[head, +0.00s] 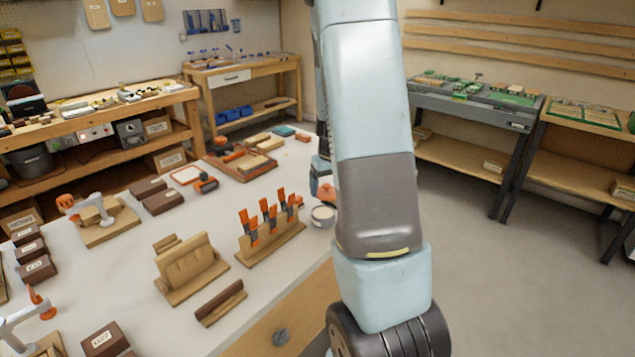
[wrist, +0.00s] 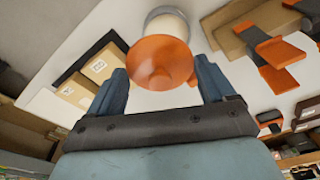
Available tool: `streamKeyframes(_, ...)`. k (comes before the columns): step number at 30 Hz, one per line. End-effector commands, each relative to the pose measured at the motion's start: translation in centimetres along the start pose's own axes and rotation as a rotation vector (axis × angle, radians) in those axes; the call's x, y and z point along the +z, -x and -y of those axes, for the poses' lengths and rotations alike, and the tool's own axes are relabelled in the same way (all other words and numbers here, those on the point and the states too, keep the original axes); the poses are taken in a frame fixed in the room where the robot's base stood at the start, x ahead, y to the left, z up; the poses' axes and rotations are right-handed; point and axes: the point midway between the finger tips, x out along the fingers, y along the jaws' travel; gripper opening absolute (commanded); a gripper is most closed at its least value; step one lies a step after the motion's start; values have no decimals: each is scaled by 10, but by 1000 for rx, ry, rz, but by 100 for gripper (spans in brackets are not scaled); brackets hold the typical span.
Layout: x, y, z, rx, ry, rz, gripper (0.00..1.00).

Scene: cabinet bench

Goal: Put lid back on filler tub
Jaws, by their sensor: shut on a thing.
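The orange lid (wrist: 160,62) is held between the two blue fingers of my gripper (wrist: 162,88) in the wrist view. In the head view, the lid (head: 326,193) shows as a small orange patch just above the filler tub, beside my arm. The filler tub (head: 323,215) is a small round container with a pale top, standing near the bench's right edge. In the wrist view, the tub (wrist: 167,22) is beyond the lid, which overlaps part of its rim. I cannot tell the gap between them. My arm hides much of the gripper in the head view.
A wooden holder (head: 187,268) and brown blocks (head: 162,200) are further left. The wrist view shows labelled boxes (wrist: 100,68) to the left. The pale bench top (head: 135,250) has clear patches.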

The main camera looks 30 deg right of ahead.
Motion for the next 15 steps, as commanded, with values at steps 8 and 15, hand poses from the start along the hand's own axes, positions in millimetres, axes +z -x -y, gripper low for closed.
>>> streamKeyframes(8,-2,-18,16,-5,29,2,55)
streamKeyframes(15,0,-37,18,-5,31,2,55)
